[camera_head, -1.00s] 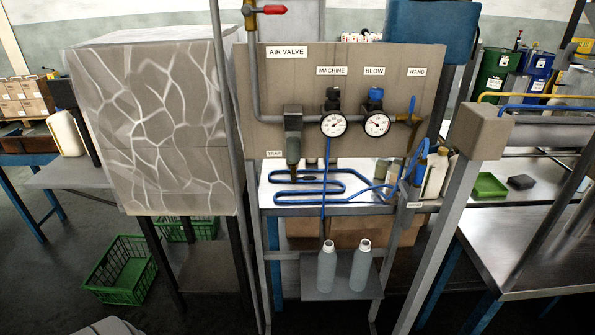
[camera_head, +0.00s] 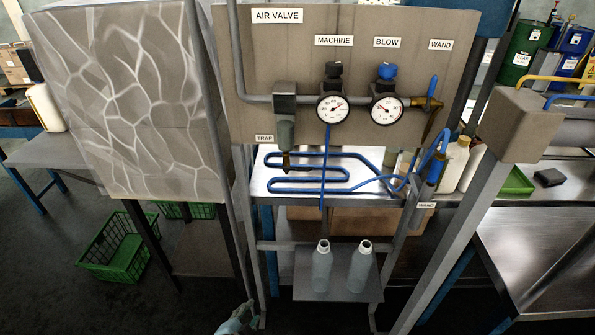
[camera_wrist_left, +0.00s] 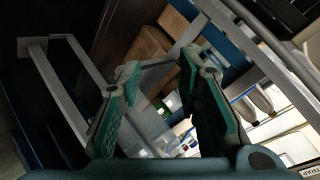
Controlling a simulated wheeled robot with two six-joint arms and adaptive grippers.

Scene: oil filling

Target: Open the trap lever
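The trap (camera_head: 286,118) is a grey-green cylinder hanging from the grey pipe on the panel, with a TRAP label (camera_head: 265,138) at its lower left. A small brass-coloured end (camera_head: 286,162) sticks out below it; I cannot make out its lever position. My left gripper (camera_head: 243,312) shows at the bottom edge of the head view, well below the trap and apart from it. In the left wrist view the left gripper (camera_wrist_left: 158,68) is open and empty, its two green-padded fingers apart. The TRAP label also shows there (camera_wrist_left: 303,168) at the lower right corner. My right gripper is not in view.
Two gauges (camera_head: 333,109) and a blue-handled wand valve (camera_head: 432,95) sit right of the trap. A blue hose (camera_head: 310,188) loops over the shelf below. Two grey bottles (camera_head: 321,268) stand on a lower shelf. A large marbled box (camera_head: 135,100) stands close on the left.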

